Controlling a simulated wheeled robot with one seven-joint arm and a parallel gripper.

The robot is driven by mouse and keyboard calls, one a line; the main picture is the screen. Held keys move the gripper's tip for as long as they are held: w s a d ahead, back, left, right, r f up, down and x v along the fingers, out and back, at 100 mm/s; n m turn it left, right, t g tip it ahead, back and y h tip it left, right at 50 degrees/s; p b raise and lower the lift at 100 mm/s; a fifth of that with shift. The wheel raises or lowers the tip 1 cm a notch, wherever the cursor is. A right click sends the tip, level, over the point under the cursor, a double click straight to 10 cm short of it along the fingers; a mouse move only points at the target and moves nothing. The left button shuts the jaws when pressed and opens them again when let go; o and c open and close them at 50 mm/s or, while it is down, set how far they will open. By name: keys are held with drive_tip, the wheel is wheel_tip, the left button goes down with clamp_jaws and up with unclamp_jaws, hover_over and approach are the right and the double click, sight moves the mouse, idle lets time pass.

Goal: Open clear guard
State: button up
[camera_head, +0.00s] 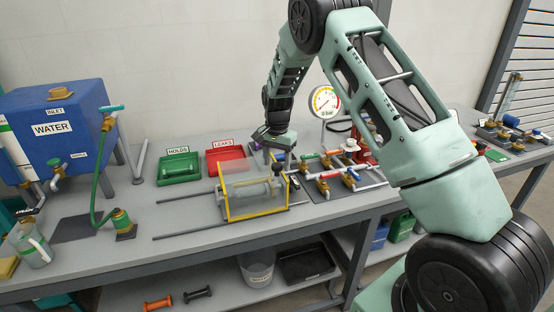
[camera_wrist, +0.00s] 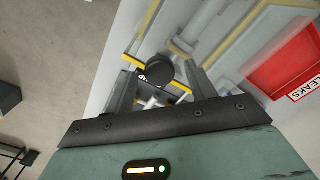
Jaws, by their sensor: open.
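The clear guard (camera_head: 258,215), a transparent box with yellow edges, stands over a grey cylindrical part on the bench in the head view. It looks lowered over that part. My gripper (camera_head: 277,158) is above the guard's back right corner, pointing down. In the wrist view my gripper (camera_wrist: 163,88) is open, its two fingers apart. A round black knob (camera_wrist: 160,68) shows between the fingers, near the yellow edging. I cannot tell whether the fingers touch it. My arm and gripper hide part of the guard's right back side.
A green HOLDS tray (camera_head: 180,170) and a red LEAKS tray (camera_head: 226,158) lie behind and left of the guard. Pipes with coloured valves (camera_head: 330,174) and a pressure gauge (camera_head: 324,102) stand to the right.

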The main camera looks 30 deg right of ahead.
drive_tip(key=shift+f, duration=0.2)
drive_tip(key=shift+c, duration=0.4)
clamp_jaws()
drive_tip(key=w+a, duration=0.3)
drive_tip(key=a, duration=0.7)
drive_tip(key=w+a, duration=0.3)
drive_tip(key=a, duration=0.8)
drive_tip(key=shift+a, duration=0.15)
drive_tip(key=shift+o, duration=0.4)
unclamp_jaws()
drive_tip(key=shift+r, duration=0.1)
